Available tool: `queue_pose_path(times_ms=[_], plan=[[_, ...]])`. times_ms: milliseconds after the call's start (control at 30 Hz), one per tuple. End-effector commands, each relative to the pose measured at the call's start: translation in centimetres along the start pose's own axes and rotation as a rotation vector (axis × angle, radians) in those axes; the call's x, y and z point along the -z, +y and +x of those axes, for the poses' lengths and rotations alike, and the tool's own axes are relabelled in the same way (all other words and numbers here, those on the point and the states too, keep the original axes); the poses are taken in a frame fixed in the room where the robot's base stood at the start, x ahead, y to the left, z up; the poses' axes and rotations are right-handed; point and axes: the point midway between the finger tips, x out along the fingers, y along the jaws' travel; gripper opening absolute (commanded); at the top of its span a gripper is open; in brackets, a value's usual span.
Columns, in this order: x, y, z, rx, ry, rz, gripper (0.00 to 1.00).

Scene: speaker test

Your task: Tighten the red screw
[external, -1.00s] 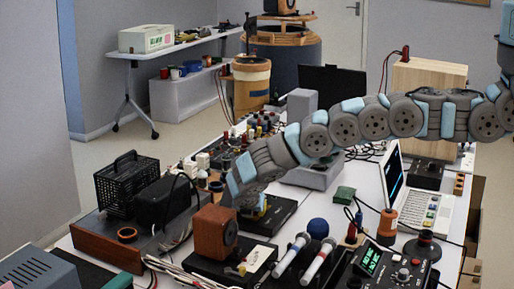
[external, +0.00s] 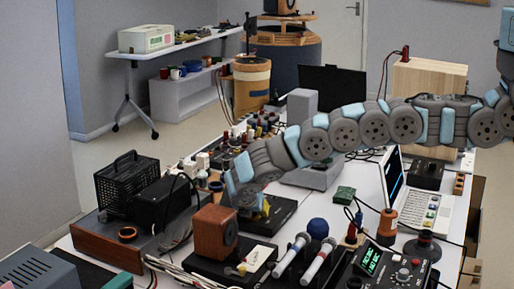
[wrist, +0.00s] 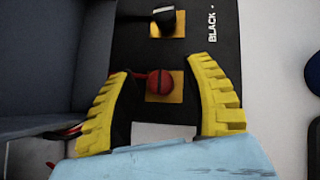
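The red screw (wrist: 160,83) shows in the wrist view as a round slotted head on a yellow square, on a black panel (wrist: 193,28). My gripper (wrist: 162,66) has yellow-and-black fingers set apart, one on each side of the red screw. The right finger is clear of the head. The left finger is closer, and I cannot tell whether it touches. A black screw (wrist: 164,18) on another yellow square sits above, beside the lettering "BLACK -". In the external view, my gripper (external: 257,208) is low over a black unit (external: 280,211); the red screw is hidden there.
A wooden speaker box (external: 214,231) stands close in front of my gripper. Two microphones (external: 304,258) lie to its right, near a blue round object (external: 318,227). Dark boxes (external: 165,202) stand to the left. A white table strip is clear right of the panel.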

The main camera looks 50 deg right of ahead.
Motion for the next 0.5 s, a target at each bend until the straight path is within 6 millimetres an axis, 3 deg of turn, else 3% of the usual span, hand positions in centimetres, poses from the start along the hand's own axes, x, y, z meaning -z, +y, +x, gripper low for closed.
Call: queue_pose_path(times_ms=[267,500], plan=[[0.0,0.1,-0.6,-0.001,0.0,-0.001,0.51],[-0.2,0.1,-3.2,-0.002,-0.001,0.0,0.51]])
